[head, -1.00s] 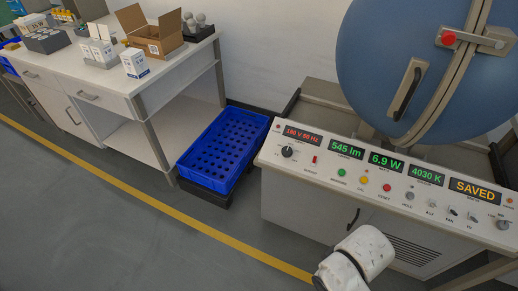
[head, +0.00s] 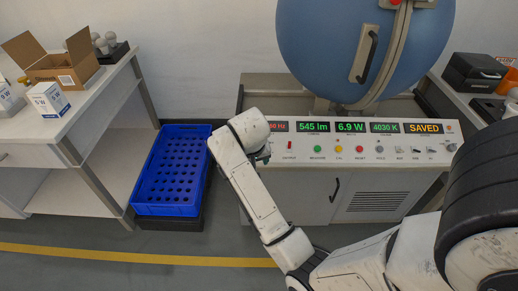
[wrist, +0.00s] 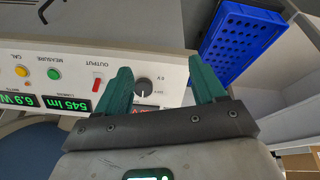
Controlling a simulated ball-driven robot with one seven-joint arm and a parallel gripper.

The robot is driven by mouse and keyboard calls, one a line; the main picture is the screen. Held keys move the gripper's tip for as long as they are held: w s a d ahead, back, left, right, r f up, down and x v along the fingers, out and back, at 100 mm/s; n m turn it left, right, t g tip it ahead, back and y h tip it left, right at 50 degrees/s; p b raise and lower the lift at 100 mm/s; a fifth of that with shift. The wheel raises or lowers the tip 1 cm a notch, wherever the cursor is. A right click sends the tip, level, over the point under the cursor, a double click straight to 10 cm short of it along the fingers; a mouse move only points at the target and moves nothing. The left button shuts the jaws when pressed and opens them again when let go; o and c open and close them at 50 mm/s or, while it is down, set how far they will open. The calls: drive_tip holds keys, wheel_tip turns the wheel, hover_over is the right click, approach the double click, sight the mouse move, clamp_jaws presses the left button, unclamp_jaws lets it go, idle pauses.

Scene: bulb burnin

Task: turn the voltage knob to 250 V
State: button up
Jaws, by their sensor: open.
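The voltage knob (wrist: 144,86) is a round black dial on the white control panel (wrist: 65,55). In the wrist view it lies between the two green fingers of my gripper (wrist: 161,72), closer to the left finger. The fingers are open, with gaps to the knob; I cannot tell how far they are from the panel. In the head view my gripper (head: 264,155) is at the panel's left end, and my wrist hides the knob. The red voltage display (head: 279,127) is partly covered there, so its voltage digits cannot be read. The knob's pointer direction is unclear.
The red output switch (wrist: 97,83) sits beside the knob. Several coloured buttons and lit displays run along the panel. The blue sphere (head: 345,45) stands behind it. A blue crate (head: 140,190) is on the floor left of the panel, near a white workbench (head: 90,115).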

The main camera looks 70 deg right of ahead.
drive_tip(key=w+d+r+m+b, duration=0.2)
drive_tip(key=d+r+m, duration=0.2)
drive_tip(key=d, duration=0.6)
drive_tip(key=shift+h, duration=0.3)
drive_tip(key=b+x, duration=0.1)
drive_tip(key=x, duration=0.9)
drive_tip(key=shift+s+f, duration=0.15)
drive_tip(key=shift+f, duration=0.1)
drive_tip(key=shift+c, duration=0.4)
drive_tip(key=shift+a, duration=0.1)
drive_tip(key=c, duration=1)
drive_tip(key=shift+o, duration=0.2)
drive_tip(key=shift+r+m, duration=0.1)
drive_tip(key=shift+m, duration=0.2)
